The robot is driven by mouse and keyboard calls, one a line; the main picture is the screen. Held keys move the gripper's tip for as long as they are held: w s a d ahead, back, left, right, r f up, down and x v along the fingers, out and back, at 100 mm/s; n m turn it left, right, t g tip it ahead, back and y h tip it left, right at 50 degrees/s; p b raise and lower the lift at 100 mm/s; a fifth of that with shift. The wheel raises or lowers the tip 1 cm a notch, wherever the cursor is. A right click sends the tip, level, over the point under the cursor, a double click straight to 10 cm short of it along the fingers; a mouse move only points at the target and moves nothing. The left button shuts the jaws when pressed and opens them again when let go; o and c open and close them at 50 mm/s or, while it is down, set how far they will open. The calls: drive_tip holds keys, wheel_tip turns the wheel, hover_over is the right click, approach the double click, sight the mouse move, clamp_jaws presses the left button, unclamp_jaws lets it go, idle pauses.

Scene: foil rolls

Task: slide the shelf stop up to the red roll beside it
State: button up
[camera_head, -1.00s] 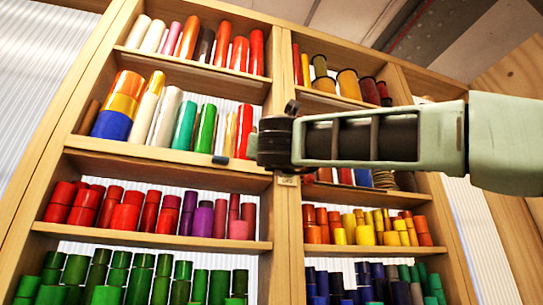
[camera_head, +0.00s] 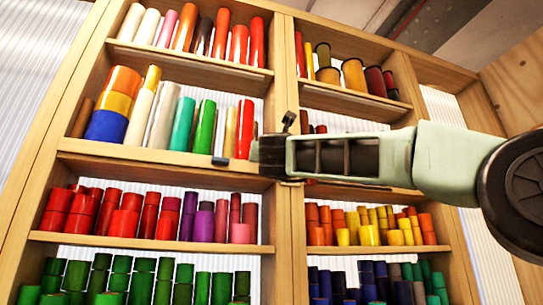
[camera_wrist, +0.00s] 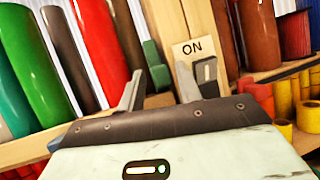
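The red roll (camera_head: 245,129) stands upright at the right end of the second shelf from the top; it is also in the wrist view (camera_wrist: 100,50). A dark green upright block (camera_wrist: 155,66), which looks like the shelf stop, stands right of that roll, with a gap between them. My gripper (camera_wrist: 160,86) is open, its two grey fingers apart, and the block shows between and beyond them. I cannot tell whether a finger touches it. In the head view my gripper (camera_head: 272,152) is at the middle post and largely hides the block.
A wooden post with an "ON" plate (camera_wrist: 193,48) and a switch (camera_wrist: 207,72) stands just right of the block. A small dark piece (camera_head: 220,161) sits on the shelf's front edge. Green (camera_head: 205,126) and other rolls fill the shelf to the left.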

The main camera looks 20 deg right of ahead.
drive_tip(key=c, duration=0.5)
drive_tip(key=shift+a, duration=1.4)
drive_tip(key=o, duration=0.5)
